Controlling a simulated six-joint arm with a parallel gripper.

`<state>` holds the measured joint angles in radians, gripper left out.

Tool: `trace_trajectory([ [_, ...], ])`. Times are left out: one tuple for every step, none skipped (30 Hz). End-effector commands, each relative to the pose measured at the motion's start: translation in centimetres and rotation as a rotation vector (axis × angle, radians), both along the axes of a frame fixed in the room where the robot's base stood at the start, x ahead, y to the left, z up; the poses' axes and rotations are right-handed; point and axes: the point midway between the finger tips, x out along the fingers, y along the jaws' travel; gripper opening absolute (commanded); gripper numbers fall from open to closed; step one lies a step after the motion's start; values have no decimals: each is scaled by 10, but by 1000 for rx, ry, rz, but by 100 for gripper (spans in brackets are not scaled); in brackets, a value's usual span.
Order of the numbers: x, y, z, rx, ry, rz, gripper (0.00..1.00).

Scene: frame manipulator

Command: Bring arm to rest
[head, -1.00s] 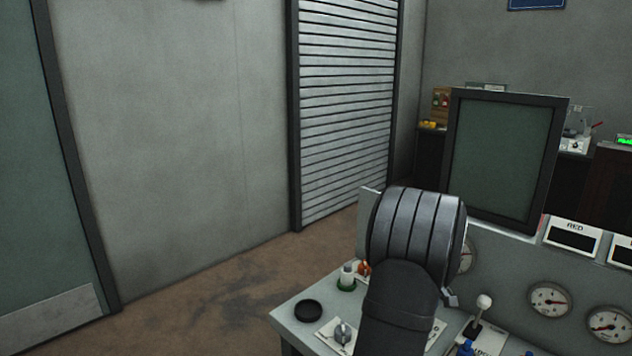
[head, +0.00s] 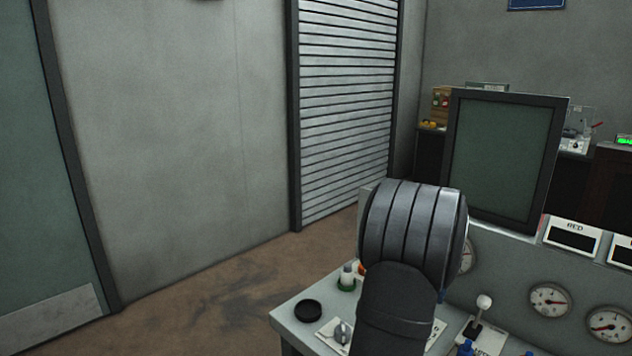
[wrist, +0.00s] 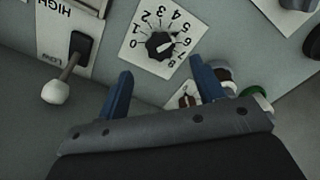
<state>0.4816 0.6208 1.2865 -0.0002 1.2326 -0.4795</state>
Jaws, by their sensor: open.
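My gripper (wrist: 161,68) is open and empty in the wrist view. Its two blue fingers stand apart above the console, one on each side below a numbered dial (wrist: 160,44) with a black knob. I cannot tell how high the fingertips are above the panel. In the head view my own dark arm and grey ribbed wrist hide most of the gripper. The grey console (head: 285,318) lies beneath.
A lever with a white ball (wrist: 56,92) stands left of the fingers, on a HIGH/LOW plate. A green-ringed part (wrist: 256,97) is close to the right finger. Gauges (head: 549,300) and a dark screen (head: 502,160) stand behind. Open floor (head: 200,300) lies left.

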Motion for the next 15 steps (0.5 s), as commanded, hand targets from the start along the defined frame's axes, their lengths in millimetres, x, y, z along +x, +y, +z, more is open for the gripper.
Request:
trace_trajectory([
  [0,0,11,-2,-3,0,62],
  [0,0,17,-2,-3,0,62],
  [1,0,25,-2,-3,1,62],
  [1,0,31,-1,-3,1,62],
  [0,0,36,-1,-2,1,62],
  [1,0,43,-1,-3,1,62],
  [1,0,48,-1,-2,1,62],
  [1,0,53,-1,-2,1,62],
  [0,0,58,-1,-1,1,62],
  [0,0,62,0,-1,1,62],
  [0,0,66,-1,-1,2,62],
  [0,0,69,0,-1,2,62],
  [0,0,72,0,0,2,62],
  [0,0,74,1,1,2,62],
  [0,0,76,1,1,2,62],
])
